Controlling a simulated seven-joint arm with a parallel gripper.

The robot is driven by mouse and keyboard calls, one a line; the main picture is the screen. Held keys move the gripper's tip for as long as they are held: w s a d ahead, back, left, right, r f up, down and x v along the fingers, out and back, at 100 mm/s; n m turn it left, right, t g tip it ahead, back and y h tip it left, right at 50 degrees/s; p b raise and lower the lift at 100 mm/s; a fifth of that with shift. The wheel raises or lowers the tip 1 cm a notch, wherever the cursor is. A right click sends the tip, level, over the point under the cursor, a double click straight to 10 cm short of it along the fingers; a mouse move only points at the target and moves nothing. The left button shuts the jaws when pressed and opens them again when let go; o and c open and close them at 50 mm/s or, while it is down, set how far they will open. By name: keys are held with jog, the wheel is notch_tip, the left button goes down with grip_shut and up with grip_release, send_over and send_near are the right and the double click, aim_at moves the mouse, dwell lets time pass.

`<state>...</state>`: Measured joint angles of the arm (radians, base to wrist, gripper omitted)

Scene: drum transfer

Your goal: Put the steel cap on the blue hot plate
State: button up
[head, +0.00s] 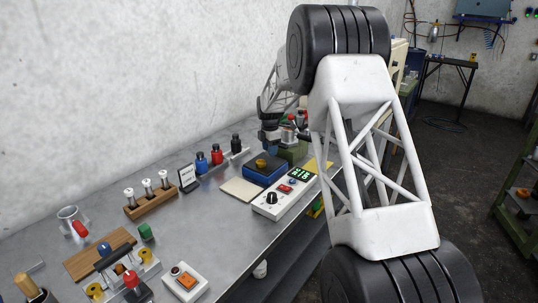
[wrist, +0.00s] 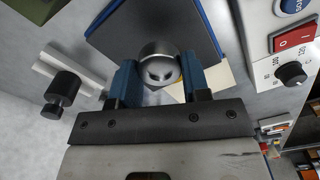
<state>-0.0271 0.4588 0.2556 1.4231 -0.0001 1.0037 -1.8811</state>
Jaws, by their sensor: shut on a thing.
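My gripper (wrist: 160,75) is shut on the steel cap (wrist: 158,55), a shiny round piece held between the two blue fingers in the wrist view. The blue hot plate (wrist: 207,22) shows behind the cap there, with a dark top and blue edges. In the head view the hot plate (head: 266,177) sits on the bench, and my gripper (head: 271,150) is above its back part. I cannot make out the cap in the head view. Whether the cap touches the plate is not clear.
A small yellowish round thing (head: 262,163) shows at the hot plate. A white control box (head: 285,197) with a black knob stands in front. A green block (head: 294,151) stands behind. Red and blue bottles (head: 216,157) and a wooden rack (head: 151,204) stand left.

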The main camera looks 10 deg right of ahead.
aim_at(269, 159)
jog(key=shift+w, duration=1)
jog(key=shift+f, duration=0.15)
jog(key=shift+f, duration=1.65)
jog(key=shift+f, duration=0.15)
jog(key=o, duration=1)
notch_tip(269, 159, up, 12)
jog(key=shift+r, duration=0.1)
